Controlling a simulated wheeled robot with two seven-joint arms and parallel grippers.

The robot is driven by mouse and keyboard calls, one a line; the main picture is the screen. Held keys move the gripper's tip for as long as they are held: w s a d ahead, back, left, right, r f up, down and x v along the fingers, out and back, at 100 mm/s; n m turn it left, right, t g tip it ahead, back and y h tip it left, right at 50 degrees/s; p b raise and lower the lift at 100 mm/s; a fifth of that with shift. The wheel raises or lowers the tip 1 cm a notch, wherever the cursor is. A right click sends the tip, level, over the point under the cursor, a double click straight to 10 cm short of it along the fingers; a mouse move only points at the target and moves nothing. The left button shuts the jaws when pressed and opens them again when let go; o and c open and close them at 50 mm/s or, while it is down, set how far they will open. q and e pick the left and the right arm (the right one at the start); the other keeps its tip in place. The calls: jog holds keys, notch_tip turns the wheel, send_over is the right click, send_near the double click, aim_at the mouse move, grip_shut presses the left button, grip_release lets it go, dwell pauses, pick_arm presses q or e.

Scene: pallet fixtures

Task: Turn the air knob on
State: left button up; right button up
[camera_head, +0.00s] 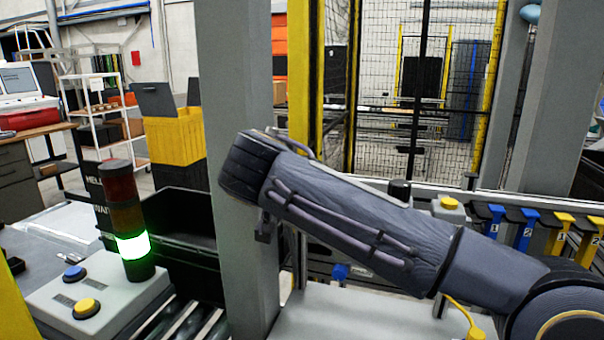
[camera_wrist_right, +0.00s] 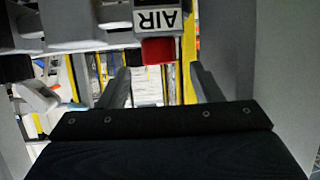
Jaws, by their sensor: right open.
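In the right wrist view, a red air knob (camera_wrist_right: 158,51) sits at the top centre, just beside a white label (camera_wrist_right: 158,20) reading AIR, which appears upside down. My right gripper (camera_wrist_right: 160,72) is open, with one grey finger to each side of the knob's line. The knob appears beyond the fingertips, and I see no contact. In the head view my right arm comes in from the right and ends near the grey post. Its fingers cannot be made out there, and the air knob is not visible. My left gripper is not in view.
A grey post (camera_head: 235,120) stands close by my right arm's end. A signal tower (camera_head: 125,220) with a green light stands on a grey button box (camera_head: 98,292) at left. Blue and yellow numbered fixtures (camera_head: 525,232) line the right. A black bin (camera_head: 185,240) sits behind the tower.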

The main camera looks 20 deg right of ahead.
jog(key=x, duration=0.6)
jog(key=shift+s+p, duration=0.1)
jog(key=shift+p, duration=0.3)
